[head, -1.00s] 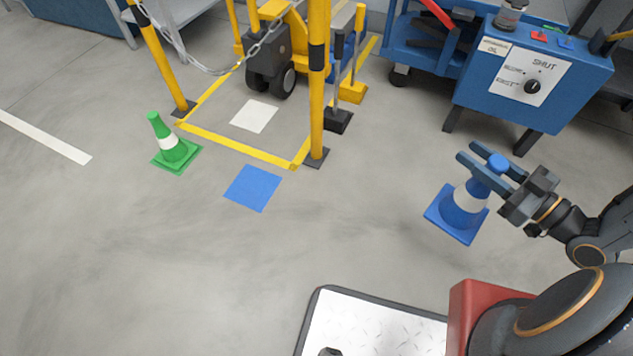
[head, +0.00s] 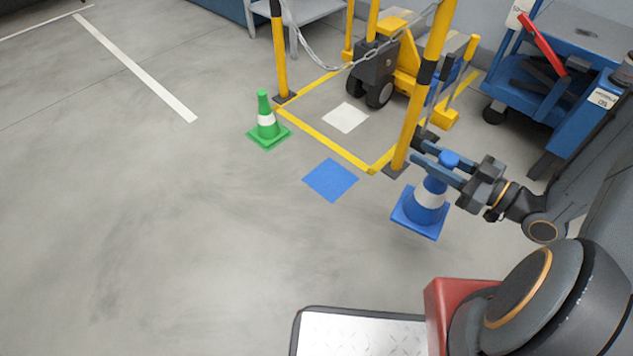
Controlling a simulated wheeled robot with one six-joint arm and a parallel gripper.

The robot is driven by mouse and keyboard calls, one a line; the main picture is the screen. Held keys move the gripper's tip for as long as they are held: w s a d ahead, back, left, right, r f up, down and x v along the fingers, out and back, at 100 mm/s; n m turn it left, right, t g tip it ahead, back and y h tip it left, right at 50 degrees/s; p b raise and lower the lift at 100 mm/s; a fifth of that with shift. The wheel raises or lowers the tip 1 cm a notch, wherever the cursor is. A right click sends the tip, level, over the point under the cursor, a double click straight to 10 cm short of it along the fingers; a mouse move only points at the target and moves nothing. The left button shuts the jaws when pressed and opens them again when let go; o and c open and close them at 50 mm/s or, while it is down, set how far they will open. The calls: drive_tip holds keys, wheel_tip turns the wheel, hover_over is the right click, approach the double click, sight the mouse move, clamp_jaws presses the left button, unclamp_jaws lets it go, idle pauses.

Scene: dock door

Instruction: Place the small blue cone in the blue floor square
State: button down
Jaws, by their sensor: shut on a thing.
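The small blue cone (head: 427,204) has a white band and a square blue base. My gripper (head: 440,164) is shut on its upper part, one finger on each side, with the tip showing between them. The cone hangs slightly tilted and seems to be held above the floor, right of the blue floor square. The blue floor square (head: 330,180) lies flat and bare on the concrete, in front of the yellow-taped area. A green cone (head: 267,124) with a white band stands upright on the floor, left of and behind the square.
Yellow posts (head: 424,88) with a chain stand at the taped bay. A white floor square (head: 346,117) and a yellow wheeled machine (head: 399,57) are in the bay. A blue cart (head: 560,100) stands at the right. The floor at left and front is clear.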

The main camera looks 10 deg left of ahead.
drive_tip(key=w+a+f+b, duration=0.1)
drive_tip(key=w+a+f, duration=0.2)
drive_tip(key=w, duration=0.3)
drive_tip(key=w+a+f+m+t+h, duration=0.1)
drive_tip(key=w+a+f, duration=0.2)
drive_tip(key=w, duration=0.2)
drive_tip(key=w+a+f+b, duration=0.1)
drive_tip(key=w+a+f, duration=0.25)
drive_tip(key=w, duration=0.25)
drive_tip(key=w+a+f+m+t+h+b, duration=0.1)
drive_tip(key=w+a+f, duration=0.1)
drive_tip(key=w+a, duration=0.45)
drive_tip(key=w+a+f+m+t+h+b, duration=0.1)
drive_tip(key=w+a, duration=0.2)
drive_tip(key=a, duration=0.6)
wheel_tip(320, 180, down, 10)
drive_tip(key=b, duration=0.4)
drive_tip(key=shift+d+r+b, duration=0.15)
drive_tip(key=shift+d+b, duration=0.05)
drive_tip(key=shift+b, duration=0.15)
drive_tip(key=c, duration=1.3)
unclamp_jaws()
drive_tip(key=shift+c, duration=0.2)
